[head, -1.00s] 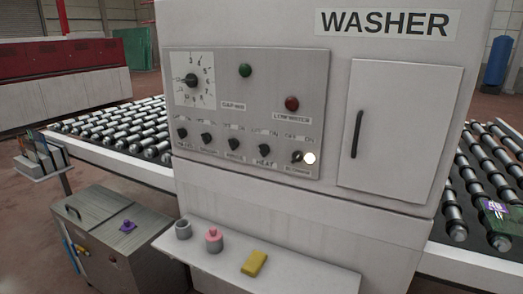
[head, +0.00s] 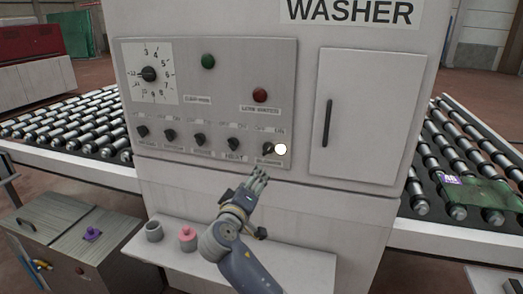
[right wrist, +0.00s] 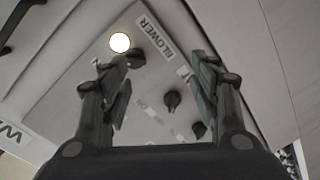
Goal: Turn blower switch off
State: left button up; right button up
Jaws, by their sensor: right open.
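The blower switch (head: 268,149) is a small black knob at the right end of the bottom row on the washer's grey panel (head: 225,75). A bright white disc (head: 281,149) shows beside it. In the right wrist view the blower knob (right wrist: 136,58) shows next to its BLOWER label (right wrist: 160,37) and the disc. My right gripper (head: 259,173) is open and empty, just below the knob in the head view. In the right wrist view the open right gripper (right wrist: 155,72) has the knob between its fingers' lines, apparently without contact. My left gripper is out of view.
Other black knobs (head: 200,140) stand in the row to the left. Below is a white shelf (head: 300,262) with a grey cup (head: 154,231) and a pink object (head: 188,237). A door with a black handle (head: 327,122) is right of the panel. Roller conveyors flank the washer.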

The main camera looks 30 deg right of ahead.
jog(key=h, duration=0.1)
send_near(266, 151)
jog(key=a, duration=0.1)
jog(key=p+x, duration=0.3)
jog(key=x, duration=0.5)
jog(key=shift+d+r, duration=0.15)
jog(key=shift+d, duration=0.2)
jog(key=shift+x, duration=0.8)
jog(key=shift+m, duration=0.3)
jog(key=c, duration=1.1)
